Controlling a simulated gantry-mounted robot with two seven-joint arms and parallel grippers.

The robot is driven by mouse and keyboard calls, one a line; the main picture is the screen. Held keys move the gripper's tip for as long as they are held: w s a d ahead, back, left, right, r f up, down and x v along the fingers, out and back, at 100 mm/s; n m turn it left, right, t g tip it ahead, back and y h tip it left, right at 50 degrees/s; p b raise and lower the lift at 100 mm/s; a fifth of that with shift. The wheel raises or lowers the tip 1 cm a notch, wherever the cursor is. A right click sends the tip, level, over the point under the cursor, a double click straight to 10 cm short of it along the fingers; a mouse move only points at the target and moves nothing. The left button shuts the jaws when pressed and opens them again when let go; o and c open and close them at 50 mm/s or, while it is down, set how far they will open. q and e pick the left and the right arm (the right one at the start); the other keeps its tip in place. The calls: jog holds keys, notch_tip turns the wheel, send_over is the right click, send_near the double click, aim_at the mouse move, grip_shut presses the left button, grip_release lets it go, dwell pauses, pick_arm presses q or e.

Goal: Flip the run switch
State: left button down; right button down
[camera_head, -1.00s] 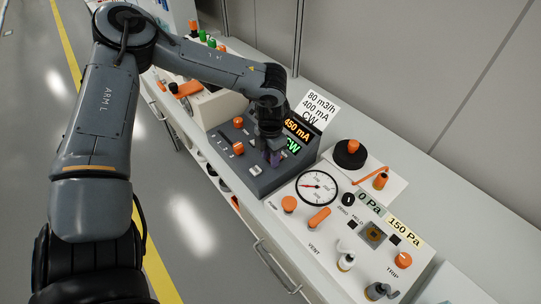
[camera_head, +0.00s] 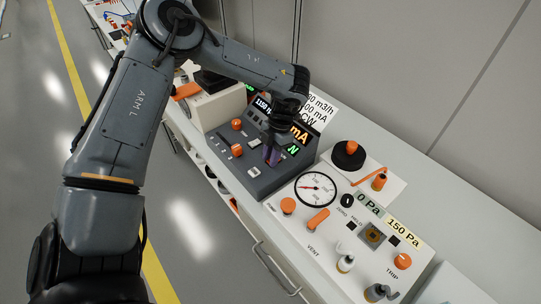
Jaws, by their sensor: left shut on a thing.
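The dark grey sloped console (camera_head: 222,151) stands on the bench at the middle of the view. It carries two orange knobs, white rocker-like switches and lit displays. One pale switch (camera_head: 254,171) shows near its lower front edge; I cannot read its label. My left gripper (camera_head: 272,156) reaches down over the right part of the panel. It is shut on a small control there, which the fingers hide, so I cannot tell which control it is. The arm partly covers the displays. My right gripper is not in view.
To the right is a white panel with a round gauge (camera_head: 316,189), an orange lever (camera_head: 318,219), valves and pressure displays. A card (camera_head: 321,104) stands behind the console. A beige box (camera_head: 218,107) stands to its left. A wall runs behind the bench.

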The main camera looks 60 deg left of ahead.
pick_arm(q)
jog(key=c, duration=0.9)
grip_release()
jog(key=shift+r, duration=0.1)
jog(key=p+v, duration=0.3)
jog(key=v, duration=0.7)
jog(key=shift+r, duration=0.35)
